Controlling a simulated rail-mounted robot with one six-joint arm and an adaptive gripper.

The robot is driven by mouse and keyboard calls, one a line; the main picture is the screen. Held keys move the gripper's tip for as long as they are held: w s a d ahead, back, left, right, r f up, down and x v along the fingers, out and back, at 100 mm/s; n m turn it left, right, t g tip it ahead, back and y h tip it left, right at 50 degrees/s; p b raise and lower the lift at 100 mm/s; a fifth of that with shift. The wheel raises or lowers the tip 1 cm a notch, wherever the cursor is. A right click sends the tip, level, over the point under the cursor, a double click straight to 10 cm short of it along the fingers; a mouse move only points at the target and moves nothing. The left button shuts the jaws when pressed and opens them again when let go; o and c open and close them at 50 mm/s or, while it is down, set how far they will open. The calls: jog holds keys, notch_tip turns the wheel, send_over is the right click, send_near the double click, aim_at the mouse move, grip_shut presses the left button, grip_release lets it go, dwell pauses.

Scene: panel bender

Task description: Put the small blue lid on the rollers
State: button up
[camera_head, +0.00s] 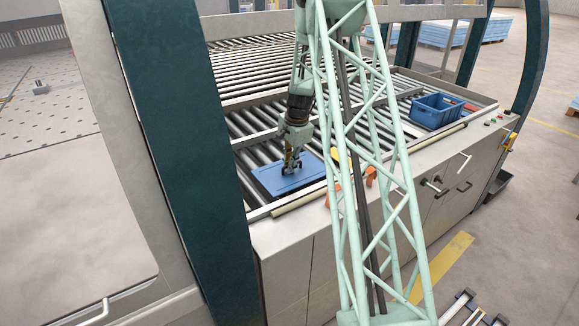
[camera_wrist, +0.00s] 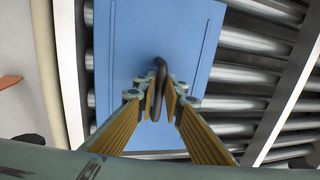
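The small blue lid (camera_head: 287,178) is a flat blue panel with a dark handle in its middle. It lies level over the front rollers, near the front edge of the conveyor. I cannot tell whether its underside touches them. In the wrist view the lid (camera_wrist: 200,60) fills the middle, with its loop handle between my fingers. My gripper (camera_head: 291,168) points down at the lid. In the wrist view my gripper (camera_wrist: 160,100) looks shut on the handle, one yellow-padded finger on each side. The rollers (camera_wrist: 245,75) show beside the lid.
A blue crate (camera_head: 436,110) stands on the rollers at the right. A pale front rail (camera_head: 298,201) runs beside the lid. Orange pieces (camera_head: 370,176) lie on the front ledge, partly behind my column. Bare rollers (camera_head: 265,82) stretch behind the lid.

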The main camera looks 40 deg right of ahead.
aim_at(292, 175)
jog(key=shift+o, duration=1.4)
jog(key=shift+r, duration=0.2)
notch_tip(292, 175, up, 12)
jog(key=s, duration=0.2)
jog(key=shift+s+a+f, duration=0.15)
jog(key=shift+f, duration=0.05)
